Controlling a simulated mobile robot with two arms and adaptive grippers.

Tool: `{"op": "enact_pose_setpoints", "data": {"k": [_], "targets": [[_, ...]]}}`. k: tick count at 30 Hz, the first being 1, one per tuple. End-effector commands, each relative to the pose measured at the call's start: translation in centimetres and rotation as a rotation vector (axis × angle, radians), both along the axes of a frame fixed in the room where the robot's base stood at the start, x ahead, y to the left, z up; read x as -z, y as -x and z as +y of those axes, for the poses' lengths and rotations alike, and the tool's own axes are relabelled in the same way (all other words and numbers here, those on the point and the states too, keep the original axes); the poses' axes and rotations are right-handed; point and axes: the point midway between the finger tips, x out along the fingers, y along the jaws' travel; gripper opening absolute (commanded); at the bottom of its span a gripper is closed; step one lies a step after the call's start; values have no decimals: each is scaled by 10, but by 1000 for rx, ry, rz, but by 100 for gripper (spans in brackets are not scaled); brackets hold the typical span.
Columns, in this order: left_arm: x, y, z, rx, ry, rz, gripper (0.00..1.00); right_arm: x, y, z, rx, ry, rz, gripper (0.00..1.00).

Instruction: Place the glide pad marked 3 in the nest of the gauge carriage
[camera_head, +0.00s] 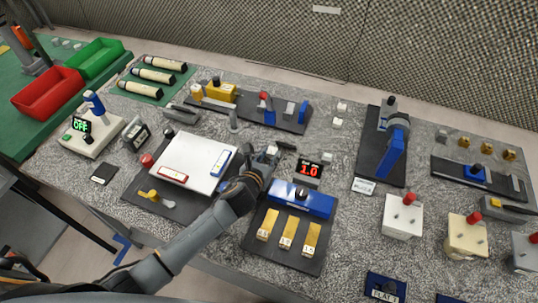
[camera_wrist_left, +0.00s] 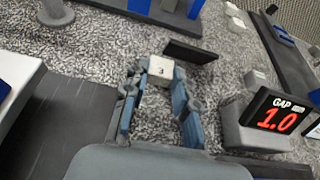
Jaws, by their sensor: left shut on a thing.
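The glide pad marked 3 (camera_wrist_left: 160,69) is a small white block with a dark 3 on its face. In the left wrist view it sits between the fingertips of my left gripper (camera_wrist_left: 158,88), which is shut on it. In the head view my left gripper (camera_head: 270,157) is over the bench, behind the blue block and left of the gap display (camera_head: 309,170); the pad is too small to make out there. I cannot tell for certain which fixture is the gauge carriage, and no nest is clearly visible. My right gripper is not in view.
The gap display reads 1.0. A blue block (camera_head: 302,199) with a black knob stands behind several brass pieces. A white plate fixture (camera_head: 194,163) lies left of my gripper. Loose white pads (camera_head: 327,157) lie on the grey bench. A blue upright fixture (camera_head: 391,153) stands right.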

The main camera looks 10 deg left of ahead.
Motion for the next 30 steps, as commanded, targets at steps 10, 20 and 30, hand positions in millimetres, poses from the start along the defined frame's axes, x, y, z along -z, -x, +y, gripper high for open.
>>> {"op": "enact_pose_setpoints", "data": {"k": [10, 20, 30], "targets": [[1, 0, 0, 0, 0, 0, 44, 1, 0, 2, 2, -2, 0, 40], [1, 0, 0, 0, 0, -1, 50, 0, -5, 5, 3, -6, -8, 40], [-16, 38, 8, 2, -3, -2, 50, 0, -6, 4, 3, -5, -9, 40]]}}
